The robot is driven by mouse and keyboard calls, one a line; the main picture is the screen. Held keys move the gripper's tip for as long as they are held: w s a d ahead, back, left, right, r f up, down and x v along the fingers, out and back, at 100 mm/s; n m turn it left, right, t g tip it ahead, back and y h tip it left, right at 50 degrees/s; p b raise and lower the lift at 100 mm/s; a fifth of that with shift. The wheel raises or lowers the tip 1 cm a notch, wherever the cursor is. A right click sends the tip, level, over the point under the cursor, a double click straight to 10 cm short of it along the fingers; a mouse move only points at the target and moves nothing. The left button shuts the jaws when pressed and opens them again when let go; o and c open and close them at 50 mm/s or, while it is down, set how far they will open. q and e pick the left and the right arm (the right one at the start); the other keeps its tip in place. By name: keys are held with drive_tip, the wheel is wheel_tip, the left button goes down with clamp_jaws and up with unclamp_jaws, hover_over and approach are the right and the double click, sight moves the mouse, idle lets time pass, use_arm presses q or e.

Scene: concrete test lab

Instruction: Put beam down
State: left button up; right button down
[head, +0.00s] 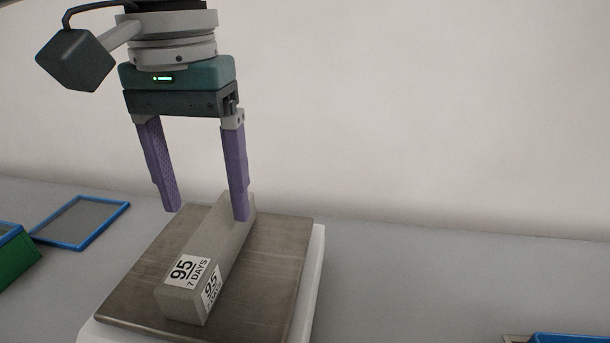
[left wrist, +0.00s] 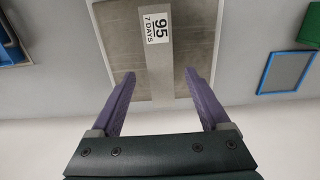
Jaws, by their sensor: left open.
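The beam (head: 217,247) is a grey concrete bar with white labels reading "95" and "7 DAYS". It lies on the metal plate of a scale (head: 143,284). My left gripper (head: 205,216) is open above the far end of the beam, its purple fingers pointing down. In the left wrist view the beam (left wrist: 159,68) runs between the two fingers of the left gripper (left wrist: 158,74), with a gap on each side, and the scale plate (left wrist: 116,45) shows behind it. The right gripper is in neither view.
A blue-framed grey mat (head: 84,222) lies on the table at the left, and a green bin (head: 14,262) stands at the left edge. A blue-edged object (head: 570,338) shows at the bottom right. The table right of the scale is clear, and a pale wall rises behind.

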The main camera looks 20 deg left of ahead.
sight(213, 234)
use_arm(q)
wheel_tip(213, 234, up, 7)
drive_tip(key=shift+p, duration=0.35)
drive_tip(key=shift+f, duration=0.15)
drive_tip(key=s+d+f+m+t+h+p, duration=0.25)
drive_tip(key=s+d+f+m+p, duration=0.35)
drive_tip(key=d, duration=0.5)
drive_tip(key=s+a+n+t+y+p, duration=0.15)
drive_tip(key=s+a+p, duration=0.25)
drive_tip(key=s+a, duration=0.4)
wheel_tip(213, 234, up, 37)
drive_tip(key=s+p, duration=0.2)
drive_tip(key=p, duration=3.5)
drive_tip(key=shift+r+y, duration=0.2)
drive_tip(key=shift+y, duration=0.2)
